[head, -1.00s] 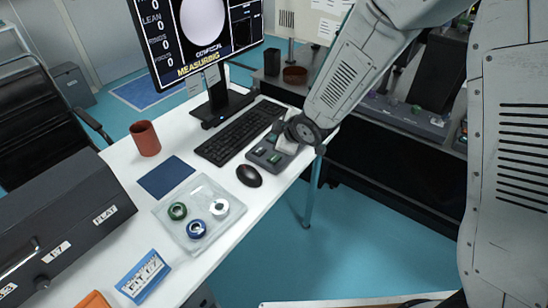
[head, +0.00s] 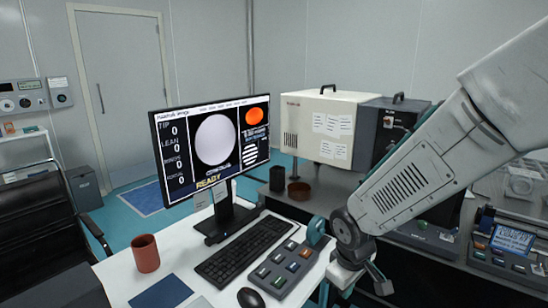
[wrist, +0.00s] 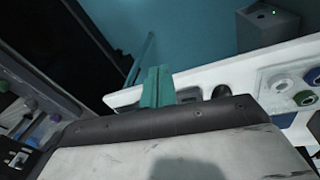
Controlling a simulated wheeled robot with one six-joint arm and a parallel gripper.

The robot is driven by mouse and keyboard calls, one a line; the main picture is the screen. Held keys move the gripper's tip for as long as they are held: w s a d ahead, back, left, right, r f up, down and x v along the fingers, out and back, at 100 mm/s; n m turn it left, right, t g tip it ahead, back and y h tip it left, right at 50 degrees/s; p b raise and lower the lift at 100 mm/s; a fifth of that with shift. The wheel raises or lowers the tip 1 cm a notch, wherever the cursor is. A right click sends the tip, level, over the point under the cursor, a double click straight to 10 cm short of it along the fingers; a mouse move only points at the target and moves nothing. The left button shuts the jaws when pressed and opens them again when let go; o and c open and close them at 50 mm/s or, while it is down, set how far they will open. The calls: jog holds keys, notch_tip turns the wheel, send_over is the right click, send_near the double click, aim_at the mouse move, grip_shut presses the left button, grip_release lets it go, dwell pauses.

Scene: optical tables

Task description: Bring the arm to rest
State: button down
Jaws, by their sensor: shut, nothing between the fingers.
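My arm comes down from the upper right in the head view. Its wrist end hangs beside the right edge of the white desk (head: 118,282), close to the grey button box (head: 284,268). In the wrist view my gripper (wrist: 157,82) shows as two teal fingers pressed together with nothing between them. The desk edge and blue floor lie behind them. The button box is partly hidden by the fingers there.
A monitor (head: 216,147) reading READY, a keyboard (head: 243,250), a mouse (head: 250,298) and a red-brown cup (head: 145,253) stand on the desk. Behind the arm is a bench with a cream box (head: 318,125) and other instruments. Open floor shows beside the desk in the wrist view.

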jog(key=s+d+r+m, duration=0.4)
jog(key=s+r, duration=0.4)
jog(key=s, duration=0.2)
jog(key=s+d+r+m, duration=0.3)
jog(key=s+d+r, duration=0.3)
jog(key=s+r, duration=0.3)
jog(key=shift+s+r+m+y, duration=0.3)
jog(key=shift+s+m, duration=0.1)
jog(key=shift+s, duration=0.55)
jog(key=shift+d, duration=0.1)
